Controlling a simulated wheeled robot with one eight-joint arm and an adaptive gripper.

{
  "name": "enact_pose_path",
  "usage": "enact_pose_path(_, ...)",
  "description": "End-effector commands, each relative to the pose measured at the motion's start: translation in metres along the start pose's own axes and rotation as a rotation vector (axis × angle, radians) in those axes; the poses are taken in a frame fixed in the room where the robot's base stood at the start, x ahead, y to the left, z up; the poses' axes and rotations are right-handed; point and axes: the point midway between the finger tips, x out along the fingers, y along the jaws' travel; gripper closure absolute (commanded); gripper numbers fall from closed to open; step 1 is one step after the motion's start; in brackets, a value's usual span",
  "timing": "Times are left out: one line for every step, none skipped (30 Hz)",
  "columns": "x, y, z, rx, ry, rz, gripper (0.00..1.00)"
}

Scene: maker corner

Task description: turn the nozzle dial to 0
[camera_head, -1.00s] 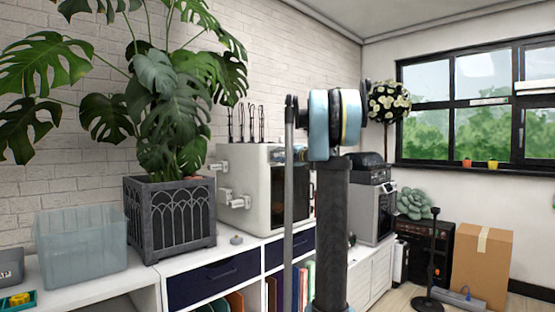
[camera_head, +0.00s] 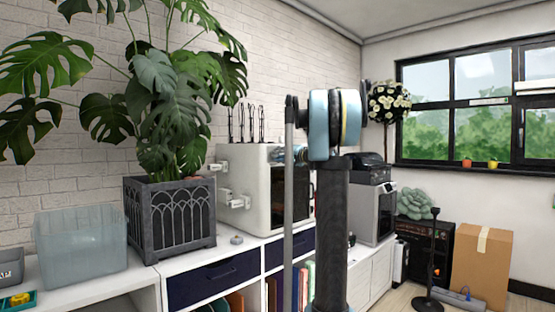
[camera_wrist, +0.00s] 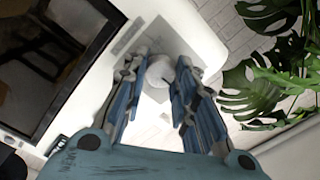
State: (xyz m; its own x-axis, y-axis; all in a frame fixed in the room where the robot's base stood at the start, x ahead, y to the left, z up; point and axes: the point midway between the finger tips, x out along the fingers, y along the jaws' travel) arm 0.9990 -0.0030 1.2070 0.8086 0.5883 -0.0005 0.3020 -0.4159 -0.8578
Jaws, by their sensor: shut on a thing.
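The white printer (camera_head: 252,180) stands on the white cabinet in the head view, partly hidden behind my arm. In the wrist view its front face (camera_wrist: 195,25) is close below my gripper (camera_wrist: 165,66). A round whitish nozzle dial (camera_wrist: 158,76) sits on a grey plate on that face, between my two blue fingers. My gripper is shut on the dial. The fingers partly cover the dial's sides, and I cannot read a number or pointer on it. In the head view my arm hides the dial.
A dark glass door (camera_wrist: 50,50) with a black frame lies left of the dial in the wrist view. A large-leaved plant (camera_head: 165,110) in a dark planter (camera_head: 172,215) stands left of the printer. A clear bin (camera_head: 82,242) is further left.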

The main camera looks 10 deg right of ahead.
Motion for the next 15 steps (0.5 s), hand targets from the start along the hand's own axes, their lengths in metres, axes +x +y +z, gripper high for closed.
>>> enact_pose_path(0.0001,0.0013,-0.0006,-0.001,0.001,0.003,0.67)
enact_pose_path(0.0001,0.0013,-0.0006,-0.001,0.001,0.003,0.61)
enact_pose_path(0.0001,0.0011,-0.0006,-0.001,0.001,0.002,0.53)
enact_pose_path(0.0000,0.0010,-0.0006,-0.001,0.001,0.002,0.53)
enact_pose_path(0.0000,0.0008,-0.0006,0.000,0.001,0.002,0.53)
enact_pose_path(0.0000,0.0006,-0.0006,0.000,0.001,0.001,0.53)
enact_pose_path(0.0000,0.0005,-0.0005,0.000,0.001,0.001,0.53)
enact_pose_path(0.0000,0.0004,-0.0006,0.000,0.001,0.001,0.53)
enact_pose_path(0.0000,0.0003,-0.0006,0.000,0.001,0.001,0.53)
enact_pose_path(0.0000,0.0003,-0.0006,0.000,0.001,0.001,0.53)
enact_pose_path(0.0000,0.0002,-0.0005,0.000,0.001,0.001,0.53)
enact_pose_path(-0.0002,0.0001,-0.0005,0.000,0.001,0.001,0.53)
enact_pose_path(-0.0006,0.0001,-0.0006,0.001,0.001,0.001,0.53)
enact_pose_path(-0.0014,0.0001,-0.0006,0.001,0.001,0.001,0.53)
enact_pose_path(-0.0032,0.0001,-0.0007,0.001,0.002,0.001,0.53)
